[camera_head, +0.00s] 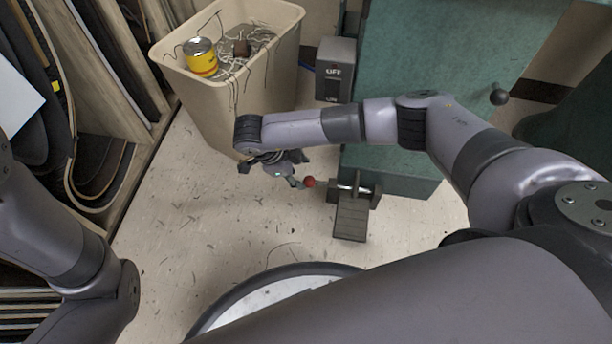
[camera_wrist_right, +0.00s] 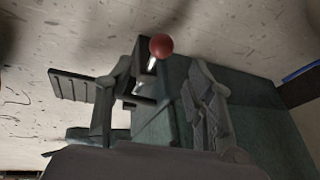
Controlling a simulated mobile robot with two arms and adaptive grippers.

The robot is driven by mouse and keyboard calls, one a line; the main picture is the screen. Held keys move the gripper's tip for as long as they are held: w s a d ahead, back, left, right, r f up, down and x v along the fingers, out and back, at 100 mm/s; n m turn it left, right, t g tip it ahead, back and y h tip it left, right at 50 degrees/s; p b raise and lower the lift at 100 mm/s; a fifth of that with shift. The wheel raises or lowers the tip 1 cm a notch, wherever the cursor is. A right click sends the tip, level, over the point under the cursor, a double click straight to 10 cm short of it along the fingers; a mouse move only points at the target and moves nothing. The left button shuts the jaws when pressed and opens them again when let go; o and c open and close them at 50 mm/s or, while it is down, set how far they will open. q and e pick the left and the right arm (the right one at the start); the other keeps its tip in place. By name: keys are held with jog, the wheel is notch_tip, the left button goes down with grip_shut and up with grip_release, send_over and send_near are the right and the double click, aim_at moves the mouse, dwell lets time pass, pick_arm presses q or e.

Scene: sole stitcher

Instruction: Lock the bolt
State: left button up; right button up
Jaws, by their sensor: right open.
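The bolt's red ball knob (camera_head: 309,182) is at the left end of a metal rod, in a dark bracket (camera_head: 366,192) on the side of the green machine. My right gripper (camera_head: 296,183) is just left of the knob, in the head view partly hidden under my forearm. In the right wrist view my right gripper (camera_wrist_right: 160,75) is open, its two fingers apart. The red knob (camera_wrist_right: 161,45) shows between and a little beyond the fingertips, and I see no contact. Whether the bolt is locked, I cannot tell. My left gripper is out of view.
A grey pedal-like plate (camera_head: 351,220) is below the bracket. A beige bin (camera_head: 212,100) with scraps and a yellow can (camera_head: 200,58) stands behind my right wrist. A grey switch box (camera_head: 335,70) is by the green machine (camera_head: 450,45).

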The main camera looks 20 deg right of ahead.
jog(key=shift+v, duration=2.3)
